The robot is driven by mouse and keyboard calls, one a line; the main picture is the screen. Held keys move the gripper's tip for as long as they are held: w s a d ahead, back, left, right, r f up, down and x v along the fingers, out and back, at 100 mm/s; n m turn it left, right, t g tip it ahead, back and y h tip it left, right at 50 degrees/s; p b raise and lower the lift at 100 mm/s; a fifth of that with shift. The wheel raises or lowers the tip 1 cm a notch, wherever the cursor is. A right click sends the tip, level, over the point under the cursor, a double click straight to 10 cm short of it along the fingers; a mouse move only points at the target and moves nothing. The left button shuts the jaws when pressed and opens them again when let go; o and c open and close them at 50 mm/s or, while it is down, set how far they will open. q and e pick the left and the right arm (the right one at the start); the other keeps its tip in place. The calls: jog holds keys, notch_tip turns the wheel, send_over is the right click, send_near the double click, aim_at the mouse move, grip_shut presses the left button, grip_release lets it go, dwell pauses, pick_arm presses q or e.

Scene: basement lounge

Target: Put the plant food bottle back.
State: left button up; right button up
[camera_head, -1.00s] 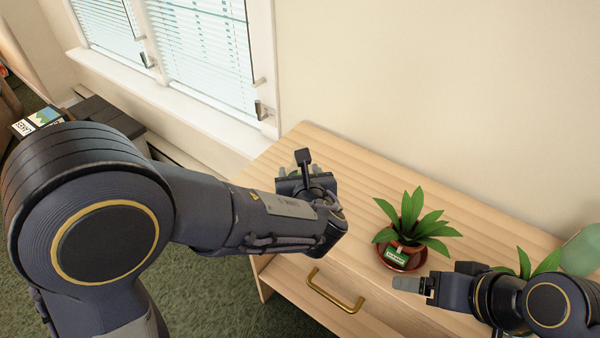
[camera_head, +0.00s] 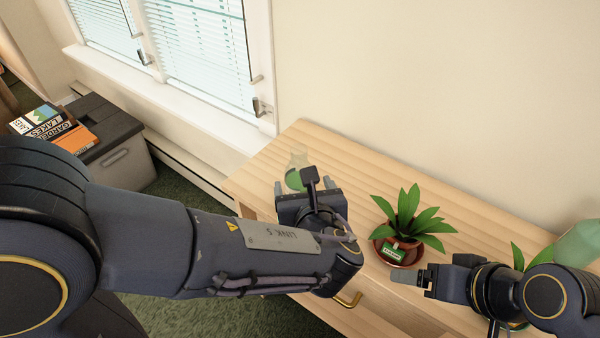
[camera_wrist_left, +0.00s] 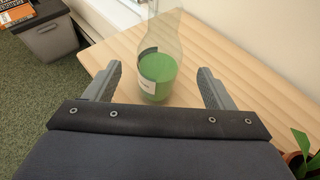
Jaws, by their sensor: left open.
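The plant food bottle, clear with green liquid and a pale label, stands upright on the wooden cabinet (camera_head: 345,155). In the head view the bottle (camera_head: 297,176) shows just beyond my left gripper (camera_head: 307,187), which hides its lower part. In the left wrist view the bottle (camera_wrist_left: 158,76) appears between the open fingertips of the left gripper (camera_wrist_left: 159,84), with a gap on both sides. The left gripper is open and empty. My right gripper (camera_head: 408,277) is at the cabinet's front right, near a potted plant; its finger opening is not clear.
The potted plant (camera_head: 408,228) with a green tag stands in a reddish pot mid-cabinet. A second plant (camera_head: 530,257) and a pale green object (camera_head: 580,244) are at right. A grey box (camera_head: 118,150) with books (camera_head: 55,128) stands left, below the window. The cabinet top's back is clear.

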pick_arm(q)
jog(key=s+a+f+n+g, duration=0.1)
jog(key=s+a+n+g, duration=0.2)
jog(key=a+n, duration=0.25)
jog(key=s+a+f+n+g+y, duration=0.1)
jog(key=s+a+n+g, duration=0.1)
jog(key=a+n, duration=0.4)
jog(key=s+a+f+n+g, duration=0.1)
jog(key=s+a+n+g, duration=0.25)
jog(key=a, duration=0.35)
jog(key=s+a+n+h, duration=0.3)
jog(key=s+n+h, duration=0.4)
jog(key=n, duration=1.4)
jog(key=shift+s+r+t, duration=0.35)
jog(key=shift+s+r, duration=0.1)
jog(key=shift+s, duration=0.6)
jog(key=shift+r, duration=0.1)
notch_tip(320, 180, up, 9)
jog(key=p, duration=0.9)
